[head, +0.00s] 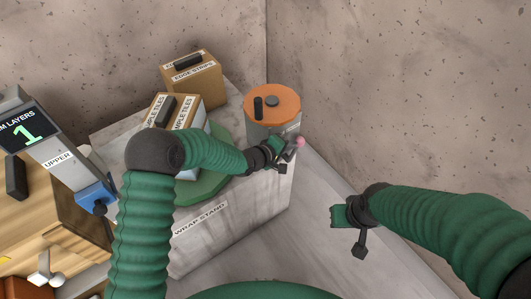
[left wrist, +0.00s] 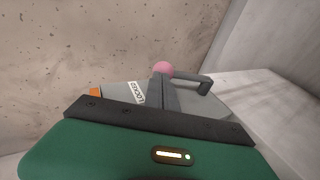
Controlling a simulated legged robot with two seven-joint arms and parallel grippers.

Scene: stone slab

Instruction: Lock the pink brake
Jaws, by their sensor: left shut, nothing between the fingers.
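The pink brake knob (head: 299,142) is a small pink ball on the front right side of a grey drum with an orange top (head: 273,103), at the back end of the wrap stand. My left gripper (head: 287,151) is shut and empty, right at the knob; I cannot tell whether they touch. In the left wrist view the pink knob (left wrist: 163,68) shows just beyond the finger (left wrist: 165,95), which hides what is below it. A grey bent handle (left wrist: 205,85) is beside it. My right gripper (head: 345,216) hangs away from the stand, its jaws unclear.
The pale wrap stand (head: 215,235) carries a green round plate (head: 205,190) and boxes, among them an edge strips box (head: 198,82). A panel reading 1 (head: 27,133) stands at left. A wall rises behind the drum. The floor right of the stand is clear.

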